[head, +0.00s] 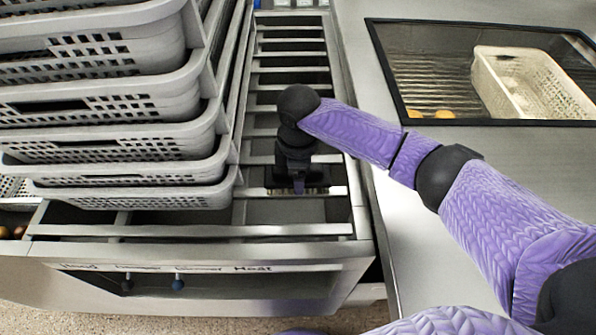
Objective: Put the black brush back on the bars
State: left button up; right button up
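My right gripper (298,186) points down over the metal bars (290,70) at the centre, near the front end of the rack. A dark strip with a pale, speckled lower edge, apparently the black brush (316,189), shows right under the gripper at the height of one bar. The gripper and wrist cover most of it. I cannot tell whether the fingers are closed on it or whether it rests on the bar. My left gripper is not in view.
Stacked grey perforated baskets (110,150) rise close on the left of the bars. On the right is a bare grey counter (400,230). Behind it, a dark-framed recess (430,70) holds a white perforated basket (535,85). Bars behind my gripper are clear.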

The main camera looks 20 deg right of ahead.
jog(key=shift+f, duration=0.1)
jog(key=o, duration=1.2)
notch_tip(320, 180, up, 12)
jog(key=p, duration=0.4)
jog(key=shift+p, duration=0.3)
